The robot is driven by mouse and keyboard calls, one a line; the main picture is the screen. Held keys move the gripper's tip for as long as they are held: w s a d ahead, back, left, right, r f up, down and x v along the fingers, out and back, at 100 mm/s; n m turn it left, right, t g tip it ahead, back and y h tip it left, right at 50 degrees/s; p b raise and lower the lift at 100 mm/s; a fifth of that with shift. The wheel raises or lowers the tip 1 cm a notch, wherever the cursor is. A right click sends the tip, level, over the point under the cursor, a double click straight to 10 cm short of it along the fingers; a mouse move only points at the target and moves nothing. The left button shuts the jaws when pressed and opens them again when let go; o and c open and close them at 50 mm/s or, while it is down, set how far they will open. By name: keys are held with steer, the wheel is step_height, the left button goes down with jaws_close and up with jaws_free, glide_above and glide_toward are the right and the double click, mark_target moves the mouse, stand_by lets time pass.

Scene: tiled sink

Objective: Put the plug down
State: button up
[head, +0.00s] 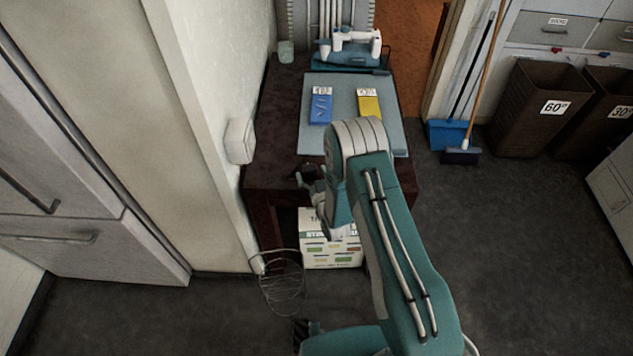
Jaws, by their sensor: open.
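I cannot make out the plug for certain. A white box (240,140) is fixed on the wall left of the table. My gripper (308,178) is dark and small at the front edge of the brown table (268,178). It is open, partly hidden by my teal arm, and nothing shows between its fingers.
A grey mat (340,100) on the table carries a blue packet (321,108) and a yellow packet (369,104). A white and blue appliance (349,50) stands behind. A printed carton (318,255) is below the table's front.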

steer(key=shift+s+r, duration=0.1)
steer(key=shift+s, duration=0.25)
steer(key=v, duration=1.1)
steer(key=w+d+r+g+h, duration=0.1)
steer(key=w+r, duration=0.2)
steer(key=r, duration=0.3)
steer(key=w+d+r+g+h, duration=0.2)
steer(key=w+r, duration=0.1)
steer(key=r, duration=0.4)
steer(key=s+d+r+m+g+h, duration=0.1)
steer(key=d+r, duration=0.1)
steer(key=r, duration=0.3)
steer(key=s+d+r+m+g+h, duration=0.1)
steer(key=s+d+r, duration=0.1)
steer(key=r, duration=0.4)
steer(key=s+d+r+g, duration=0.1)
steer(key=s+r, duration=0.3)
steer(key=s, duration=0.4)
steer(key=s+d+r+m+g+h, duration=0.1)
steer(key=s+d+r+g, duration=0.1)
steer(key=s, duration=0.7)
steer(key=s+d+r+m+g, duration=0.1)
steer(key=s+d+r+g, duration=0.1)
steer(key=s+r, duration=0.4)
steer(key=s+g, duration=0.1)
steer(key=s, duration=0.2)
steer(key=shift+s+d, duration=0.2)
steer(key=shift+d, duration=0.05)
steer(key=shift+r, duration=0.1)
